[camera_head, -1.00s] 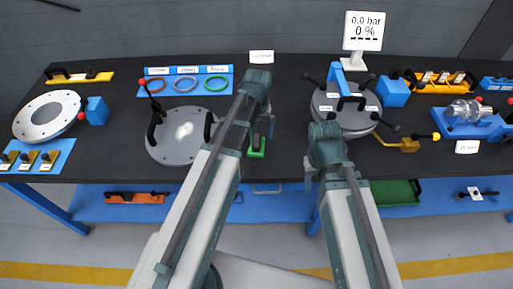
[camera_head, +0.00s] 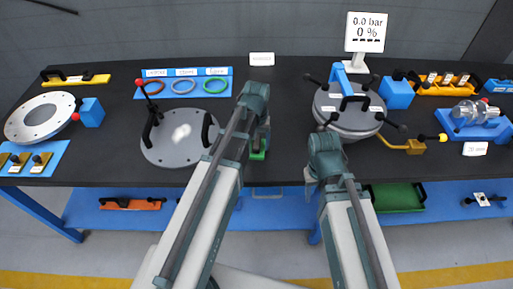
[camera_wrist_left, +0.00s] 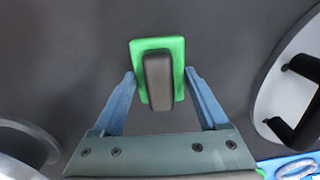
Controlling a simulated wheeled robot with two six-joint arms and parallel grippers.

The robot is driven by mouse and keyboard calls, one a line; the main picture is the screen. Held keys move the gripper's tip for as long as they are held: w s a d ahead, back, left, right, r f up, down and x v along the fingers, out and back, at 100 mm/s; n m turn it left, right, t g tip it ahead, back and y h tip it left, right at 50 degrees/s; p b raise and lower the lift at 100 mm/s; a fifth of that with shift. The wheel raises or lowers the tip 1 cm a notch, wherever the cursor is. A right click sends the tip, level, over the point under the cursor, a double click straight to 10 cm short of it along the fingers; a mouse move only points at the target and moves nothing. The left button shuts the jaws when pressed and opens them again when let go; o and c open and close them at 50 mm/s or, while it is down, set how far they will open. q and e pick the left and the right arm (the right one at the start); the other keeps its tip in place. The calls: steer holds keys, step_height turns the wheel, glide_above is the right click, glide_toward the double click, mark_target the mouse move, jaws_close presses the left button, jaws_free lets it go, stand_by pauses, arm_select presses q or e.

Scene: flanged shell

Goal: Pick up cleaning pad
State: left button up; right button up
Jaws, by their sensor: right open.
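The cleaning pad is a green block with a dark grey handle on top. It lies on the black bench top, and its green edge (camera_head: 258,155) shows just below my left gripper (camera_head: 263,143) in the head view. In the left wrist view the pad (camera_wrist_left: 178,52) sits upright in the picture, its grey handle (camera_wrist_left: 157,80) between the fingers. My left gripper (camera_wrist_left: 160,76) is open, one finger on each side of the pad, with gaps to the handle. My right gripper (camera_head: 309,186) is open and empty near the bench's front edge.
A grey round lid (camera_head: 180,145) with black handles lies left of the pad. A round vessel (camera_head: 347,118) with clamp knobs stands to the right. Coloured rings on a blue board (camera_head: 160,87) lie behind. The bench around the pad is clear.

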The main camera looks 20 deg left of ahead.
mark_target(257, 141)
arm_select(q)
steer(key=c, duration=0.9)
steer(key=shift+c, duration=0.2)
step_height(257, 141, up, 4)
steer(key=p, duration=0.3)
steer(key=shift+f, duration=0.25)
steer(key=shift+d+r+p, duration=0.15)
steer(key=shift+r+p, duration=0.2)
steer(key=shift+p, duration=0.25)
steer(key=s+d, duration=0.1)
steer(key=d, duration=0.4)
steer(key=s+d, duration=0.1)
steer(key=d, duration=0.4)
steer(key=s+d, duration=0.1)
steer(key=d, duration=0.4)
steer(key=shift+s+d+r+p, duration=0.2)
steer(key=shift+r+p, duration=0.2)
steer(key=o, duration=0.8)
steer(key=c, duration=0.5)
steer(key=shift+a, duration=0.15)
